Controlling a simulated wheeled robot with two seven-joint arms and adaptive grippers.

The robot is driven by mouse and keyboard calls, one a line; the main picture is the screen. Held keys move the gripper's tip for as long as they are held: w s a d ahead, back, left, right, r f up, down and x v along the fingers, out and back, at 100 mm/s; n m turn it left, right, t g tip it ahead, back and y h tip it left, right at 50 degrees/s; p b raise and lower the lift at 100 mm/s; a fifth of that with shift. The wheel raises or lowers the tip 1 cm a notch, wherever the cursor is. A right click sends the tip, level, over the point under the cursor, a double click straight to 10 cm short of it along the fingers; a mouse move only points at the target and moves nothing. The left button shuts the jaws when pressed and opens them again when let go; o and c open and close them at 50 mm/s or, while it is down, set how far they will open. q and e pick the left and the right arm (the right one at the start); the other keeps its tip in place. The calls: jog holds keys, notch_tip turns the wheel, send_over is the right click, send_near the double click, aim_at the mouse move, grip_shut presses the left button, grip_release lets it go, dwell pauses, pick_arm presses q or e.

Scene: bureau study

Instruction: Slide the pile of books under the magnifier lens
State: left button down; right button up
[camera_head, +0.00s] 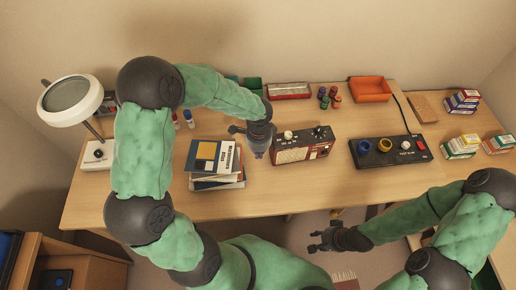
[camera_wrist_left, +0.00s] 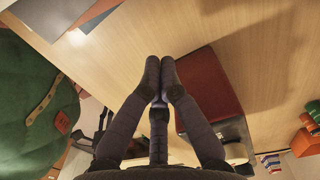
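The pile of books (camera_head: 213,158) lies on the desk left of centre, slightly uneven, with a yellow, white and dark cover on top. The magnifier lens (camera_head: 70,95) is a round glass in a white ring on an arm, left of and beyond the pile. Its white base (camera_head: 96,154) stands at the desk's left side. My left gripper (camera_head: 258,153) is right of the pile, apart from it, over the desk. In the left wrist view its fingertips (camera_wrist_left: 160,62) meet with nothing between them. My right gripper (camera_head: 318,240) is in front of the desk, fingers spread and empty.
A red radio (camera_head: 302,149) stands just right of my left gripper; a black control panel (camera_head: 390,151) is farther right. Small bottles (camera_head: 188,118) stand behind the pile. An orange tray (camera_head: 370,90) is at the back.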

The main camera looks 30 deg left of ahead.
aim_at(203, 164)
pick_arm(q)
notch_tip(203, 164, down, 4)
jog(key=shift+r+b, duration=0.2)
jog(key=shift+b, duration=0.35)
jog(key=s+a, duration=0.1)
jog(key=a, duration=0.1)
jog(key=shift+s+a, duration=0.3)
jog(key=shift+s, duration=0.05)
jog(key=shift+s+a+b, duration=0.25)
jog(key=shift+a+b, duration=0.1)
jog(key=shift+a, duration=0.05)
